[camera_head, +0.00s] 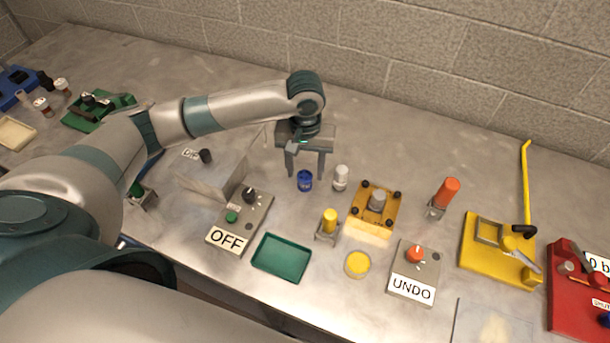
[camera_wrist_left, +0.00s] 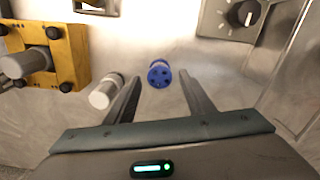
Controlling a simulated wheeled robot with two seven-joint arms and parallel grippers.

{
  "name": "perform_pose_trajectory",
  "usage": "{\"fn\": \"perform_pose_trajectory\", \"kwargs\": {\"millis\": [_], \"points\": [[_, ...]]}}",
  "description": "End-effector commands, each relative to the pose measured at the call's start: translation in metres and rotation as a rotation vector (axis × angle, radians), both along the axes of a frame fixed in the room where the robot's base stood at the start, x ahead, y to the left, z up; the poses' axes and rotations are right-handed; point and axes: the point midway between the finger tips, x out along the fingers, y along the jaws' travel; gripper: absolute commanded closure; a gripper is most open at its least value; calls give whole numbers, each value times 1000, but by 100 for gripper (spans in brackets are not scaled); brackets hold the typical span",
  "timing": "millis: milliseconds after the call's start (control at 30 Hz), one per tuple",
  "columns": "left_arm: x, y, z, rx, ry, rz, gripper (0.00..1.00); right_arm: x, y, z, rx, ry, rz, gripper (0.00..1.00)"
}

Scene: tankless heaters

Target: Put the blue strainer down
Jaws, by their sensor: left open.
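The blue strainer (camera_head: 305,180) is a small blue cylinder standing upright on the grey table. In the left wrist view the strainer (camera_wrist_left: 160,74) shows its round end with dark holes, a little beyond the fingertips. My left gripper (camera_head: 304,174) is open above and just behind the strainer in the head view. In the wrist view its two fingers (camera_wrist_left: 163,85) are apart, with nothing gripped between them. I cannot tell the exact gap between the fingers and the strainer. My right gripper is not in view.
A white-grey cylinder (camera_head: 341,177) stands close to the strainer's right. A yellow block fixture (camera_head: 368,222), a green tray (camera_head: 265,262), an OFF panel (camera_head: 259,228) and a clear upright panel (camera_head: 205,184) are around it. The table behind my gripper is clear.

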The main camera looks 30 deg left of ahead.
Motion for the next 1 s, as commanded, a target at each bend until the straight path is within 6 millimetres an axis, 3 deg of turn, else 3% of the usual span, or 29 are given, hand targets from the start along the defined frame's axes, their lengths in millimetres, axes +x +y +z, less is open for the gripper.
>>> {"fn": "perform_pose_trajectory", "kwargs": {"millis": [300,500,1000], "points": [[1,0,55,0,-2,0,51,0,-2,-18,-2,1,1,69],[1,0,81,0,-1,1,51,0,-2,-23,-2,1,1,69],[0,0,90,0,1,1,51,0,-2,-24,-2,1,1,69]]}}
